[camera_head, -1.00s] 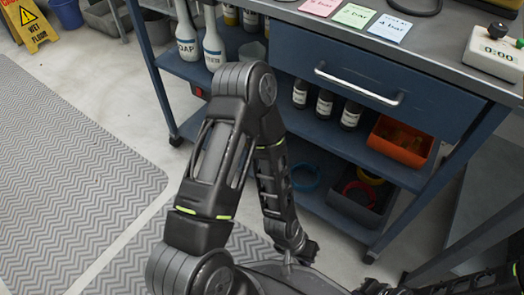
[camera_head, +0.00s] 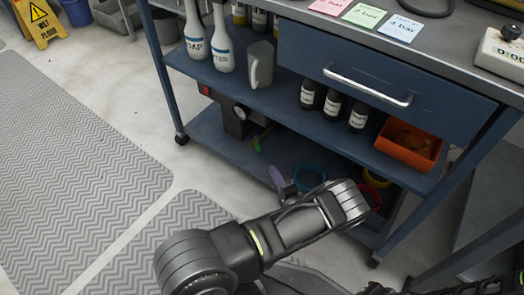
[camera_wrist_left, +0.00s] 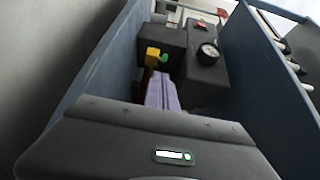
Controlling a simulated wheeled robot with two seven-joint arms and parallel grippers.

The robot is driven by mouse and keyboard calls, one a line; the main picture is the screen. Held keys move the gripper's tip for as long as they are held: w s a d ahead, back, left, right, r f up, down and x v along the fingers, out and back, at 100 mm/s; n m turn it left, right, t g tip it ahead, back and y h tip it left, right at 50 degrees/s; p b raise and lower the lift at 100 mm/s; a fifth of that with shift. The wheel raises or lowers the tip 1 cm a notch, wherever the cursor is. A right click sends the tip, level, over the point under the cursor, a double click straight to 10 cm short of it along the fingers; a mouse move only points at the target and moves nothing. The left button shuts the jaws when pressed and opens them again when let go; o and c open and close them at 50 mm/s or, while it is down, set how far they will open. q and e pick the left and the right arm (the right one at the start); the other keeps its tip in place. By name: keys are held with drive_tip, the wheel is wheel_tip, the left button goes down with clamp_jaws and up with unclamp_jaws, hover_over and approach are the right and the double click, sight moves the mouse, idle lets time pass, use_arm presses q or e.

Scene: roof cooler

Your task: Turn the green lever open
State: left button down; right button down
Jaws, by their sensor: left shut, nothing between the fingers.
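In the left wrist view the green lever (camera_wrist_left: 163,58) is beside a yellow block (camera_wrist_left: 152,55). My left gripper (camera_head: 276,178) is shut and empty, with pale purple fingers. In the left wrist view its fingers (camera_wrist_left: 162,86) point toward the lever and appear just short of it; contact cannot be told. My right gripper is not in view.
The dark unit (camera_wrist_left: 205,75) carries a round gauge (camera_wrist_left: 209,53) and a red part (camera_wrist_left: 203,27). Blue cart walls flank my left gripper. Several bottles and an orange bin (camera_head: 408,144) stand on the middle shelf. A blue ring (camera_head: 309,177) lies below.

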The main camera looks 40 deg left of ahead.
sight(257, 144)
use_arm(q)
drive_tip(key=shift+w+d+r+t, duration=0.3)
drive_tip(key=shift+w+r+t, duration=0.1)
drive_tip(key=shift+w+t, duration=0.15)
drive_tip(key=shift+w+a+f+b, duration=0.2)
drive_tip(key=shift+a+b, duration=0.1)
drive_tip(key=shift+a, duration=0.25)
drive_tip(key=b+x, duration=0.3)
drive_tip(key=x, duration=0.4)
drive_tip(key=shift+w+a+f, duration=0.1)
drive_tip(key=shift+w+a, duration=0.05)
drive_tip(key=shift+a, duration=0.1)
drive_tip(key=shift+w+a, duration=0.3)
drive_tip(key=shift+a, duration=0.2)
drive_tip(key=shift+r, duration=0.2)
drive_tip(key=shift+a, duration=0.1)
